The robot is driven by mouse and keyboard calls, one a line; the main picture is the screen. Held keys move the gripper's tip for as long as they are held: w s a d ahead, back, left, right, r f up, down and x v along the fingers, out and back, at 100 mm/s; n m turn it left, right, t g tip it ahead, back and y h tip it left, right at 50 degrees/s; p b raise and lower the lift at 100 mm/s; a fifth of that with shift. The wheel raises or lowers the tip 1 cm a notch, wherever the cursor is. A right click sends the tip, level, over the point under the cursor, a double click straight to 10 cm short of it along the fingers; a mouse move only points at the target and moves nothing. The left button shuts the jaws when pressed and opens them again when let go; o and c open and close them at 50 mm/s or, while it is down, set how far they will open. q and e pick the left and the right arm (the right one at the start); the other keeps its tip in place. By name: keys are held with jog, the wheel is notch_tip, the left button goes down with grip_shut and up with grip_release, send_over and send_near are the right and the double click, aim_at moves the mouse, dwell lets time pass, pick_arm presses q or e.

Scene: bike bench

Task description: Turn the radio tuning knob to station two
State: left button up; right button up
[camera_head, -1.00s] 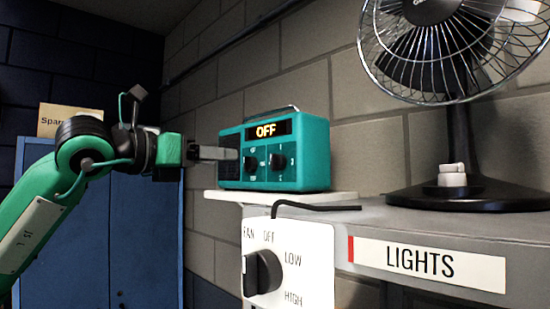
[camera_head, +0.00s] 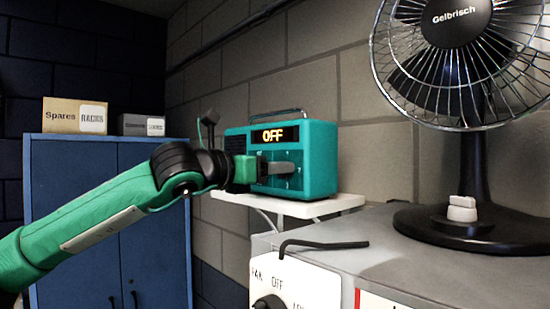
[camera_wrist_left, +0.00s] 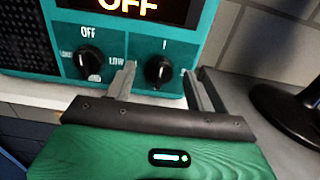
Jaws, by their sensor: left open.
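The teal radio (camera_head: 318,150) stands on a white shelf against the brick wall, and its display (camera_head: 275,135) reads OFF. In the left wrist view the radio's front (camera_wrist_left: 125,45) shows two black knobs. The left knob (camera_wrist_left: 90,62) has OFF above it. The right knob (camera_wrist_left: 158,71) has a mark above it that looks like 1; its other labels are partly hidden. My left gripper (camera_head: 292,168) is in front of the radio's right side. Its open fingers (camera_wrist_left: 163,85) stand either side of the right knob; I cannot tell whether they touch it. My right gripper is out of view.
A white shelf (camera_head: 335,204) holds the radio. To its right a grey bench (camera_head: 400,240) carries a fan (camera_head: 465,215) and a black hooked rod (camera_head: 325,245). A fan control panel (camera_head: 325,290) is below. Blue cabinets (camera_head: 90,220) stand behind my arm.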

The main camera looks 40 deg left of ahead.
pick_arm(q)
jog(key=shift+w+d, duration=0.1)
jog(key=shift+w, duration=0.55)
jog(key=c, duration=1)
jog(key=shift+o, duration=0.2)
jog(key=shift+f, duration=0.1)
jog(key=shift+d+f+m+b, duration=0.1)
jog(key=shift+m+b, duration=1.4)
jog(key=shift+m, duration=1.25)
jog(key=shift+d+f+m+b, duration=0.1)
jog(key=shift+m+b, duration=1.45)
jog(key=shift+m, duration=1.15)
jog(key=shift+d+f+m+b, duration=0.1)
jog(key=shift+m+b, duration=1.4)
jog(key=shift+m, duration=1.25)
